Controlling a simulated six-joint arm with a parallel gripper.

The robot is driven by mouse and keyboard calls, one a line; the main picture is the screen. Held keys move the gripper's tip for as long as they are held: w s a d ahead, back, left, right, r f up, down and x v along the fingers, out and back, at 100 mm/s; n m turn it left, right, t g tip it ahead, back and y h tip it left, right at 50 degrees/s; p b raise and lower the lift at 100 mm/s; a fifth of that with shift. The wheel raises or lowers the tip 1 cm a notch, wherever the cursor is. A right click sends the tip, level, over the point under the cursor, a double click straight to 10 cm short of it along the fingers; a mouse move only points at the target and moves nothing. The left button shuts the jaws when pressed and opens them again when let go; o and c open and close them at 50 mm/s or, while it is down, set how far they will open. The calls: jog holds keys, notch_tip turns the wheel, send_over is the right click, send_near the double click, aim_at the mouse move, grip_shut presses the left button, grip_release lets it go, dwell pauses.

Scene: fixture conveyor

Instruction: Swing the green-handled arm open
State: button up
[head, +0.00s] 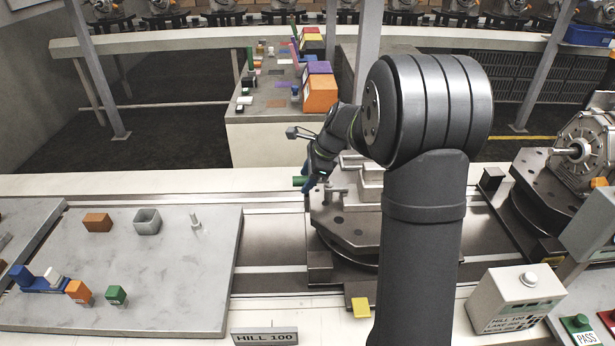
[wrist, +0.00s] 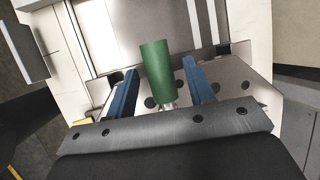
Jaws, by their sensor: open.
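The green handle (wrist: 156,74) stands between the two blue fingers of my gripper (wrist: 157,82) in the wrist view. The fingers are apart, with a gap on each side of the handle. In the head view the green handle (head: 299,181) sticks out to the left of my gripper (head: 307,185), above the grey fixture plate (head: 350,228). Most of the arm that carries the handle is hidden behind my gripper and arm in the head view. A metal clamp part (head: 337,194) shows just below and right of the fingers.
A grey slab (head: 150,290) with small blocks lies at the left. A second fixture with a round metal housing (head: 585,150) stands at the right. The conveyor (head: 270,235) left of the fixture is bare.

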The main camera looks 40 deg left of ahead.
grip_shut()
jog(key=shift+s+d+n, duration=0.1)
jog(key=shift+d+n, duration=0.05)
jog(key=shift+n, duration=0.15)
jog(key=d+n, duration=0.1)
jog(key=n, duration=0.1)
jog(key=s+n+g, duration=0.1)
jog(key=shift+d+n+h, duration=0.35)
jog(key=shift+n+h, duration=0.05)
jog(key=d+n, duration=0.1)
jog(key=n, duration=0.1)
jog(key=d+n+g+h, duration=0.1)
jog(key=n, duration=0.1)
jog(key=shift+s+d+g+h, duration=0.1)
jog(key=shift+g+h, duration=0.2)
jog(key=d+n, duration=0.1)
jog(key=n, duration=0.1)
jog(key=d+n+h, duration=0.1)
jog(key=n, duration=0.1)
jog(key=shift+g+h, duration=0.3)
jog(key=shift+w+d+n+h, duration=0.35)
jog(key=shift+d+n, duration=0.05)
jog(key=shift+n, duration=0.55)
jog(key=shift+w+d+n+h, duration=0.3)
jog(key=shift+d+n+h, duration=0.1)
jog(key=shift+n, duration=0.55)
